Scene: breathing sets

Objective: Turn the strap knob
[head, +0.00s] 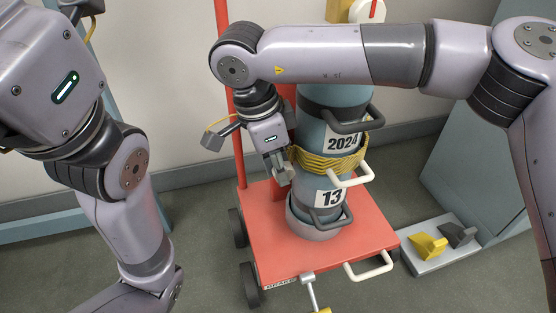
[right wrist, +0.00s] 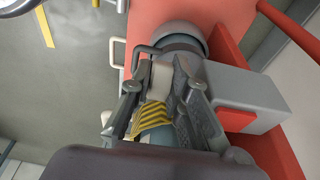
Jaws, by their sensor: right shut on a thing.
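A blue-grey cylinder (head: 351,98) labelled 2024 and 13 stands upright on a red cart, with a yellow strap (head: 336,163) wound around its middle. The strap also shows in the right wrist view (right wrist: 154,122). My right gripper (head: 281,174) is at the cylinder's left side, just below strap height. In the right wrist view, its fingers (right wrist: 160,92) are shut on a pale beige knob (right wrist: 161,79) beside the strap. The knob is largely hidden by the fingers in the head view. My left arm is at the left, but its fingers are out of frame.
The red cart (head: 372,234) has wheels, a red upright pole (head: 222,60) and pale handles. Grey handles stick out from the cylinder's right side. A grey base (head: 432,259) with yellow and dark pedals lies right of the cart. A grey box (right wrist: 248,98) is beside my right fingers.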

